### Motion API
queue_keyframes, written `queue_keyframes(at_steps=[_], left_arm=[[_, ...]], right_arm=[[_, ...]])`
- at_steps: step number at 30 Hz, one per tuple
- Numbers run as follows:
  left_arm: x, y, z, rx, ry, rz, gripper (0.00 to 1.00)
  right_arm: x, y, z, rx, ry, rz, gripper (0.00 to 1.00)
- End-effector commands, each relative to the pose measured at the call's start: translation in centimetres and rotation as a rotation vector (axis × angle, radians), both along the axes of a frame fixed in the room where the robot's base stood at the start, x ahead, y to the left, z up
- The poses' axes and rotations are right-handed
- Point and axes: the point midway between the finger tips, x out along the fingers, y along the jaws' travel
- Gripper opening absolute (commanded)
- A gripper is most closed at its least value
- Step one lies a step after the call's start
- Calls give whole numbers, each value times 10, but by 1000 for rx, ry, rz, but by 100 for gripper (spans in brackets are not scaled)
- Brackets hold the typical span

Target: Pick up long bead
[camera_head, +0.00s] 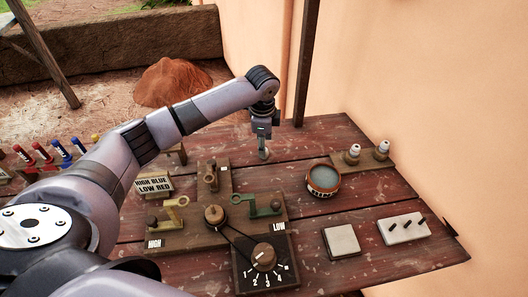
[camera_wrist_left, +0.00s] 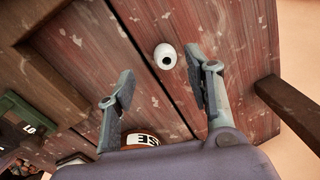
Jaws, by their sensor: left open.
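A small white bead with a dark hole (camera_wrist_left: 165,56) is on the red plank table in the left wrist view. I cannot tell its length from this end-on angle. My left gripper (camera_head: 263,150) points down over the back part of the table. In the left wrist view its two fingers (camera_wrist_left: 160,90) are spread apart and empty, with the bead beyond them, nearer the right finger. In the head view the gripper covers this spot, so the bead is not clear there. My right gripper is not in view.
A round labelled bowl (camera_head: 322,180) stands right of the gripper. Behind it, a wooden board (camera_head: 366,163) bears two white pieces. A wooden lever board (camera_head: 190,238) with a dial box (camera_head: 263,268) is in front. Pale blocks (camera_head: 342,241) lie front right. A wall borders the right.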

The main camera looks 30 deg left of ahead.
Motion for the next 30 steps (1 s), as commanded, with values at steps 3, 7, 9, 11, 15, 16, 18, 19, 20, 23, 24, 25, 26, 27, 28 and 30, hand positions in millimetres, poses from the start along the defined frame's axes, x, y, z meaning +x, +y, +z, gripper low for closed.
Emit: queue_keyframes(at_steps=[3,7,9,11,15,16,18,19,20,23,24,25,26,27,28,30], left_arm=[[2,0,-7,1,1,0,47],[7,1,-25,0,2,1,47],[10,2,-35,1,2,0,47],[10,2,-43,1,2,1,47],[11,3,-52,1,0,0,47],[11,3,-53,1,-1,-1,47],[11,3,-53,0,-1,-1,47],[11,3,-53,0,-1,-1,47],[11,3,-53,0,-1,-1,47],[11,3,-53,0,-1,-1,43],[11,3,-53,0,-1,0,41],[11,3,-53,0,-1,0,39],[11,3,-53,0,-1,0,37],[11,3,-53,0,-1,0,34],[11,3,-53,0,-1,0,32],[11,3,-52,0,-1,0,27]], right_arm=[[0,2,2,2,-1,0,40],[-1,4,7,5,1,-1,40],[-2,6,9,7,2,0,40],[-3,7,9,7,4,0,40],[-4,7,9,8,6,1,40],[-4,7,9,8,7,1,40],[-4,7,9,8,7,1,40],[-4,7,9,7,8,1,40],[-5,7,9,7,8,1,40],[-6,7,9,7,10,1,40],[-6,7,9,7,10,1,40],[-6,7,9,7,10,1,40],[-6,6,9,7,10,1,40],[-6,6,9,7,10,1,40],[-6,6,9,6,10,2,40],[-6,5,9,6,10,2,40]])
